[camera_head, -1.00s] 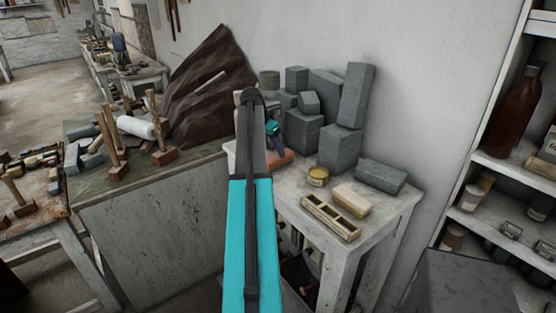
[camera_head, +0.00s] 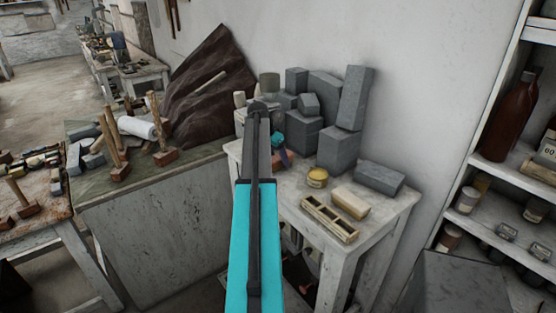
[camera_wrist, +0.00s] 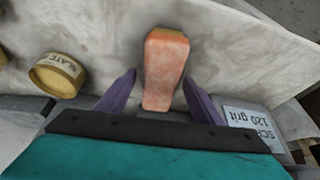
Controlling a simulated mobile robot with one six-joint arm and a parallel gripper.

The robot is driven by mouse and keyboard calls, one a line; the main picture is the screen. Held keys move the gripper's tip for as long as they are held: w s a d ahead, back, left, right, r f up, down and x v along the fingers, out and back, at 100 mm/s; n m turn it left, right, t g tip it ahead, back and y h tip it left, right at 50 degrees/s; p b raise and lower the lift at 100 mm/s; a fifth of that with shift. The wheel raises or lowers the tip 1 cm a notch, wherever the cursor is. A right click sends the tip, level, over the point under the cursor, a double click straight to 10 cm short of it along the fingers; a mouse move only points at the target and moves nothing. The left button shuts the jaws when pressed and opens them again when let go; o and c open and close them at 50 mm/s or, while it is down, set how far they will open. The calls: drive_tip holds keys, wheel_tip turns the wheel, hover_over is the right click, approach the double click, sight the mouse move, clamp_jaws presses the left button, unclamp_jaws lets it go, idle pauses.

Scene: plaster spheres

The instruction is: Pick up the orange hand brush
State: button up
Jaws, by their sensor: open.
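The orange hand brush (camera_wrist: 165,65) lies on the white table (camera_wrist: 215,40), its long body running away from my gripper in the wrist view. My gripper (camera_wrist: 160,84) is open, with one purple finger on each side of the brush's near end. I cannot tell whether the fingers touch it. In the head view my gripper (camera_head: 282,153) is at the left part of the table, partly behind my arm. The brush is mostly hidden there by my arm and gripper.
A yellow tin (camera_wrist: 58,75) stands left of my gripper in the wrist view, and a labelled sandpaper block (camera_wrist: 250,118) is at the right. Grey blocks (camera_head: 340,148) stand behind. A wooden divided box (camera_head: 329,217) and a pale block (camera_head: 350,202) lie at the front.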

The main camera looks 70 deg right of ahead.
drive_tip(key=shift+d+f, duration=0.1)
drive_tip(key=shift+f, duration=0.2)
idle(0.4)
drive_tip(key=c, duration=1.2)
drive_tip(key=shift+r, duration=0.15)
drive_tip(key=shift+r+b, duration=1.15)
drive_tip(key=shift+r, duration=0.45)
drive_tip(key=s+a+b, duration=0.1)
drive_tip(key=a, duration=0.3)
drive_tip(key=s+a+b, duration=0.2)
drive_tip(key=a, duration=0.3)
drive_tip(key=s+a+r+b, duration=0.1)
drive_tip(key=s+a, duration=0.1)
drive_tip(key=a, duration=0.2)
drive_tip(key=shift+a+b, duration=0.15)
drive_tip(key=shift+b, duration=0.15)
drive_tip(key=shift+s+a+r, duration=0.15)
drive_tip(key=shift+a, duration=0.3)
drive_tip(key=shift+s+a+r, duration=0.1)
drive_tip(key=shift+a, duration=0.3)
